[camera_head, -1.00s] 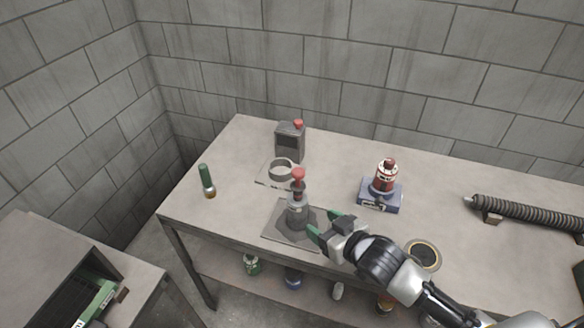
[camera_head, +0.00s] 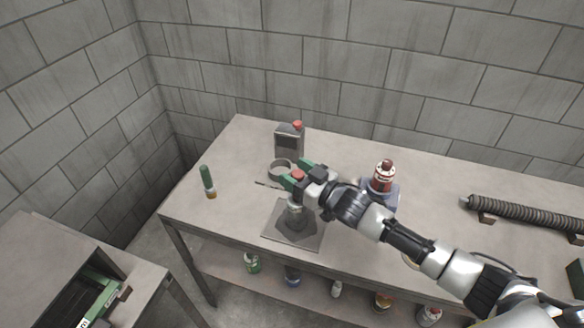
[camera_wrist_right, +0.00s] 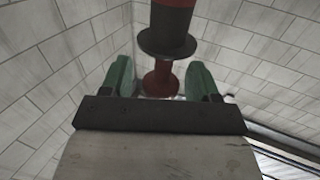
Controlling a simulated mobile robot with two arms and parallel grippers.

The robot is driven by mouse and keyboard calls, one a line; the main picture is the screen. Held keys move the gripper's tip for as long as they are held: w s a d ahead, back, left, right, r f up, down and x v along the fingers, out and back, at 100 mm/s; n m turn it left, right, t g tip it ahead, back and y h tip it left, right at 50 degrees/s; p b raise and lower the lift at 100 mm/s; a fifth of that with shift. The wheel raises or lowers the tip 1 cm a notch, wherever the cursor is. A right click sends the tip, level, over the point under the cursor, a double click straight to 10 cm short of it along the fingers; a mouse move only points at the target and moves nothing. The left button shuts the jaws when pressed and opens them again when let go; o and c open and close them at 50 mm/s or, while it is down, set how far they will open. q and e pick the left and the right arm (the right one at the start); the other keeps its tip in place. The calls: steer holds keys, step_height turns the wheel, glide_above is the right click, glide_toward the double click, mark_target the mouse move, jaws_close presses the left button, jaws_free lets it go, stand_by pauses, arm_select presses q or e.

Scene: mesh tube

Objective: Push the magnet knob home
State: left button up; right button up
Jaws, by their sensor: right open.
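The red magnet knob (camera_head: 298,175) tops a grey upright post (camera_head: 296,215) standing on a flat square plate (camera_head: 305,238) near the table's front edge. My right gripper (camera_head: 297,173) is open at the knob's height, its green fingers on either side of the knob. In the right wrist view a red spool-shaped part (camera_wrist_right: 161,80) with a black disc above it shows between the two fingers, with gaps visible on both sides. The gripper hides part of the post's upper section in the head view. My left gripper is not in view.
A grey box with a red button (camera_head: 289,138) and a ring holder (camera_head: 279,169) stand behind the post. A red bottle (camera_head: 384,174) on a blue-grey base is to the right, partly behind my arm. A green-handled tool (camera_head: 207,180) lies left. A coiled tube (camera_head: 520,212) lies far right.

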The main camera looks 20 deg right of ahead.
mark_target(292, 196)
steer(key=shift+w+a, duration=0.4)
steer(key=shift+w, duration=0.15)
jaws_close()
step_height(292, 196, down, 5)
steer(key=b, duration=0.3)
steer(key=shift+s, duration=0.15)
steer(key=shift+c, duration=1.9)
jaws_free()
steer(key=shift+f, duration=0.1)
steer(key=o, duration=0.4)
